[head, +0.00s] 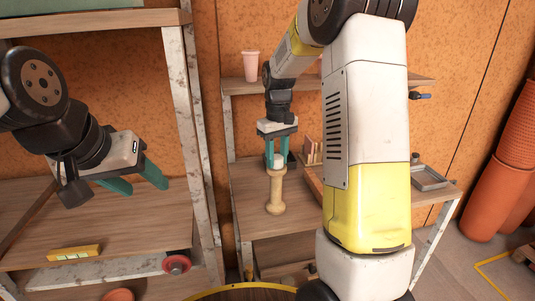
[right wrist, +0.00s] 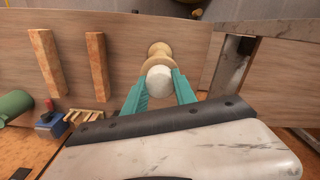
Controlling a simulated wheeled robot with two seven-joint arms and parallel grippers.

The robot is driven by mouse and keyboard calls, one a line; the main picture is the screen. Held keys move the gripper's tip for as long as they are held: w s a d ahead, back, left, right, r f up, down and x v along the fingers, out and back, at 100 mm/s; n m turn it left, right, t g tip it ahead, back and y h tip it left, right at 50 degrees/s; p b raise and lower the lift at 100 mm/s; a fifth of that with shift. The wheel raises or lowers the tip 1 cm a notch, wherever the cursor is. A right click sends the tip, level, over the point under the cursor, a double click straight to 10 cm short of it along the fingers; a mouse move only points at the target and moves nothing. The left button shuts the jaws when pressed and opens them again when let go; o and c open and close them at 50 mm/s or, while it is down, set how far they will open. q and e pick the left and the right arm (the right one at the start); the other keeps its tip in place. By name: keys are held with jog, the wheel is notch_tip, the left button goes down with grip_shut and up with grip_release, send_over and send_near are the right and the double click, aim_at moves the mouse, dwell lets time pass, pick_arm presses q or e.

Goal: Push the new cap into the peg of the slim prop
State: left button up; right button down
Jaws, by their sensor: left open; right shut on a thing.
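The slim prop (head: 276,194) is a pale wooden spindle standing upright on the wooden workbench. The new cap (head: 276,161) is a white round piece at the top of the prop. In the right wrist view the cap (right wrist: 158,84) sits between the teal fingertips, with the prop (right wrist: 160,50) behind it. My right gripper (head: 278,158) points down and is shut on the cap. I cannot tell how deep the cap sits; the peg is hidden. My left gripper (head: 138,185) is open and empty, away to the left by the rack.
A yellow level (head: 74,253) lies on the left rack's shelf. Wooden strips (right wrist: 98,60) lie on the bench, with a small slotted wooden holder (right wrist: 83,116) nearby. A grey tray (head: 430,179) is at the bench's right. A pink cup (head: 250,66) stands on the upper shelf.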

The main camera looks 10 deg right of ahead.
aim_at(277, 157)
jog(key=c, duration=0.9)
grip_release()
notch_tip(277, 157, up, 7)
jog(key=shift+f, duration=0.15)
jog(key=shift+r, duration=0.65)
jog(key=s+r+m+t, duration=0.1)
jog(key=s+t, duration=0.1)
jog(key=s, duration=0.6)
jog(key=s+a+r+m+t+y, duration=0.1)
jog(key=s+t, duration=0.1)
jog(key=s, duration=0.6)
jog(key=s+a+r+m+t+y, duration=0.1)
jog(key=s+r+t, duration=0.1)
jog(key=s, duration=0.6)
jog(key=shift+s+a, duration=0.1)
